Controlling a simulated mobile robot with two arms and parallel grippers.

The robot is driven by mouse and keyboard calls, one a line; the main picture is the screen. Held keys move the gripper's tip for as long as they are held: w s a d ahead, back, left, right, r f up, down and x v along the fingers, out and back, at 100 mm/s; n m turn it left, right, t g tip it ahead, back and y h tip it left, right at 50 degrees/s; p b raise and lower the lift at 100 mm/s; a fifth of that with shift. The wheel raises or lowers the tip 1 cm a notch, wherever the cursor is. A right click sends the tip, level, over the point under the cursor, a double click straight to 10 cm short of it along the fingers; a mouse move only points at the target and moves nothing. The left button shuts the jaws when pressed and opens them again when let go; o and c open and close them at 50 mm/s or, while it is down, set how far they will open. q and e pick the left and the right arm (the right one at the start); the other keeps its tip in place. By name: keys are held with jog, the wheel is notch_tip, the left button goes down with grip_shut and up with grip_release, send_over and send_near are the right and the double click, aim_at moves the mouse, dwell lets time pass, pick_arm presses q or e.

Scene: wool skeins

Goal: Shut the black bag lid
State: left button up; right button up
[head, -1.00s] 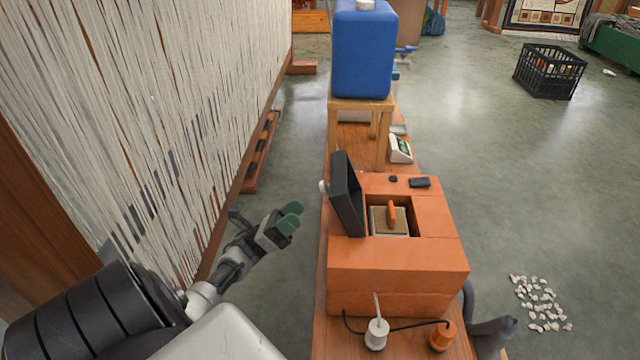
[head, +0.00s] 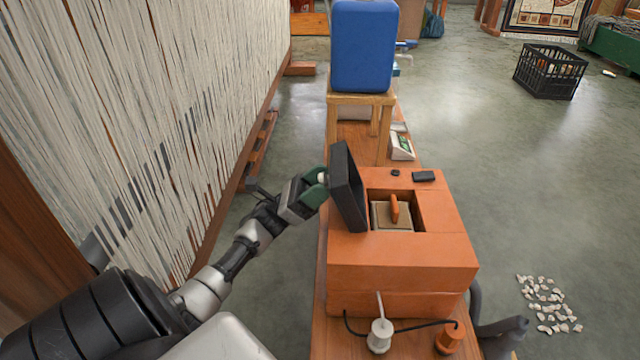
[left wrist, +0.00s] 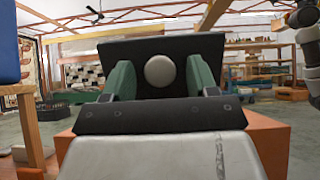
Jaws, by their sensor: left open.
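The black lid (head: 346,186) stands open and tilted at the left side of a blocky orange bag (head: 402,250). A pale round knob (left wrist: 160,70) sits on the lid's outer face. My left gripper (head: 320,181) is at that outer face, with its green fingers open. In the left wrist view its fingers (left wrist: 160,79) stand on either side of the knob, with gaps between. The lid (left wrist: 160,48) fills the upper middle of that view. A brown block with an orange handle (head: 393,212) sits in the bag's opening. My right gripper is not seen.
A blue canister (head: 363,45) on a wooden stool (head: 362,99) stands behind the bag. Strung loom threads (head: 150,110) rise on the left. A white plug (head: 379,336) with a cord is in front. A black crate (head: 550,71) stands on the open floor at right.

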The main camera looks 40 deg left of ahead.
pick_arm(q)
jog(key=shift+w+d+r, duration=0.15)
